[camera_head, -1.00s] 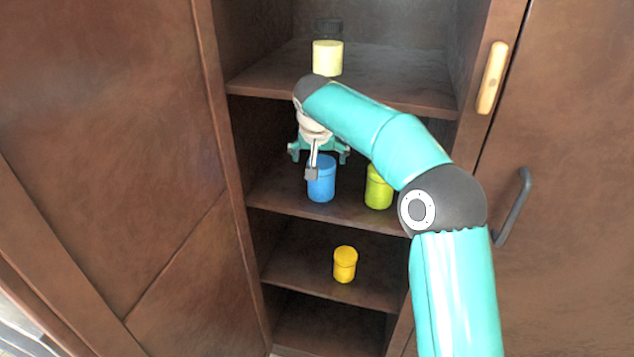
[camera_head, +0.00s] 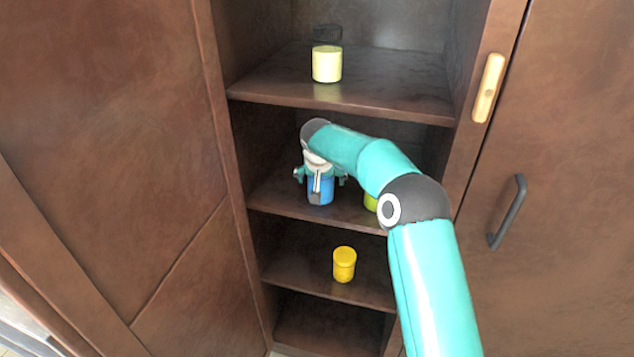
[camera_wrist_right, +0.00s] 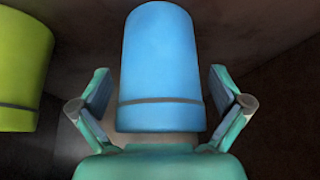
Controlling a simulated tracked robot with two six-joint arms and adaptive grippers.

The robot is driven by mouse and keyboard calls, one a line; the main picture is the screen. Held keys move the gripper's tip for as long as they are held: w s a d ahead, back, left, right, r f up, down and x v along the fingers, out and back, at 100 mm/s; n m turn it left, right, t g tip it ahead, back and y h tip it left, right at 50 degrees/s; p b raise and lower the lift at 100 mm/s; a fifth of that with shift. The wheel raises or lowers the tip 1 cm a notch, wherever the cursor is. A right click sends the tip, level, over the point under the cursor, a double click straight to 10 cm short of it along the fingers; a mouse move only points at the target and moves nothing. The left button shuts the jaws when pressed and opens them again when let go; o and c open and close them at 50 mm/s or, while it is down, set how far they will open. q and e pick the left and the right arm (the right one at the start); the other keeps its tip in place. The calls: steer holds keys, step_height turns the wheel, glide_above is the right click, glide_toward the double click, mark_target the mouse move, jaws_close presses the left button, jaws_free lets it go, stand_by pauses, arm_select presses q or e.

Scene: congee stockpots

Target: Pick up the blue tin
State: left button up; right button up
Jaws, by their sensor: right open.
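The blue tin (camera_head: 321,194) stands on the second shelf from the top, partly hidden behind my right gripper (camera_head: 320,178) in the head view. In the right wrist view the blue tin (camera_wrist_right: 160,65) fills the middle, with a darker band near one end. My right gripper (camera_wrist_right: 160,103) is open, with one finger on each side of the tin. Gaps show between the fingers and the tin's sides. My left gripper is not in view.
A yellow-green tin (camera_head: 370,202) stands to the right on the same shelf, mostly behind my arm; it also shows in the wrist view (camera_wrist_right: 20,70). An orange-yellow tin (camera_head: 344,264) is below.

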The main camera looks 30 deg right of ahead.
steer(key=c, duration=1.4)
steer(key=shift+r, duration=0.1)
